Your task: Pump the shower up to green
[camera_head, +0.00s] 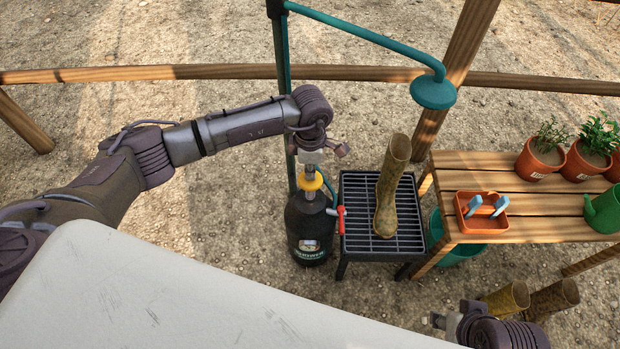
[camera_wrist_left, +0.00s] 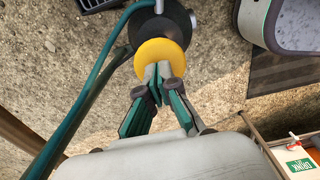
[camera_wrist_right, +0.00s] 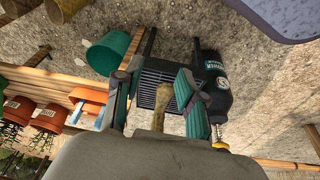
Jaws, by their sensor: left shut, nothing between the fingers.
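The black shower tank (camera_head: 305,228) stands upright left of the grate. A yellow disc-shaped pump knob (camera_head: 311,183) is on top; in the right wrist view the knob (camera_wrist_right: 220,146) stands off the tank on a thin rod. A round gauge-like face shows on the tank's front (camera_head: 309,246), too small to read. My left gripper (camera_head: 309,170) is shut and empty, its tips at the knob, as the left wrist view of the knob (camera_wrist_left: 162,62) shows; contact is unclear. My right gripper (camera_head: 437,321) is open and empty at lower right. The shower head (camera_head: 433,93) hangs above the grate.
A patterned boot (camera_head: 390,185) stands on the black grate (camera_head: 362,244) beside the tank's red valve handle (camera_head: 341,217). A wooden bench (camera_head: 520,225) with pots, an orange tray (camera_head: 469,220) and a green watering can (camera_head: 605,210) is right. Two boots (camera_head: 507,300) stand near my right gripper.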

